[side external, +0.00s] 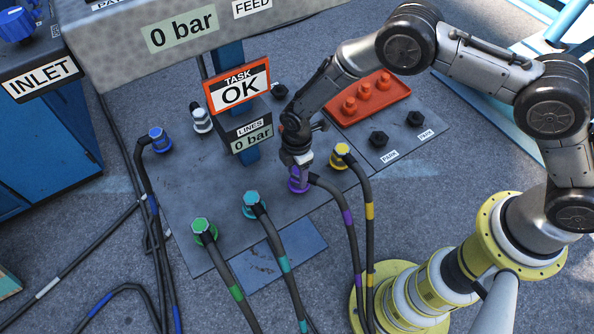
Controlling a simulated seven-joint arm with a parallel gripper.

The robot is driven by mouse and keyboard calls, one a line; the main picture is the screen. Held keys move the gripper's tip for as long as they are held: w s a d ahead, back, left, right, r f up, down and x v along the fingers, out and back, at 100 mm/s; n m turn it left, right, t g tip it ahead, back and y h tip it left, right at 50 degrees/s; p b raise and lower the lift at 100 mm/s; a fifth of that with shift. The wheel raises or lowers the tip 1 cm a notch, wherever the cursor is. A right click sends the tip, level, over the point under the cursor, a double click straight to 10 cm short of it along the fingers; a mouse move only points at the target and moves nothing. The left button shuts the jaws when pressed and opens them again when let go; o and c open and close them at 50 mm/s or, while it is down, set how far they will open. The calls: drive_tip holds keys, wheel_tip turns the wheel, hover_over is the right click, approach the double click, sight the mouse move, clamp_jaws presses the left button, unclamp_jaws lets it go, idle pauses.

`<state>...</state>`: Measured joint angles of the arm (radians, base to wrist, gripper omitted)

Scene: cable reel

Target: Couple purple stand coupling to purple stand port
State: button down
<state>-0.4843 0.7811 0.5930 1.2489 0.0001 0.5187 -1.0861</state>
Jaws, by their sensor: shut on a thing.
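The purple coupling (312,179) is at the end of a dark hose with purple bands (347,217). My gripper (297,166) is shut on the purple coupling from above, low over the plate. A purple ring-like port (298,186) shows directly under the gripper. The coupling and port overlap in this view, so I cannot tell whether they are joined or just touching. My fingers hide part of the coupling.
Yellow (342,150), teal (251,199), green (201,226) and blue (157,134) couplings with hoses stand around on the grey plate (187,188). A sign reading "TASK OK" (239,88) stands behind left. A red tray (368,97) with red caps lies behind right, near black fittings (378,139).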

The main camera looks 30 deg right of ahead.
drive_tip(key=shift+f, duration=0.25)
drive_tip(key=shift+c, duration=0.6)
unclamp_jaws()
wheel_tip(320, 180, up, 14)
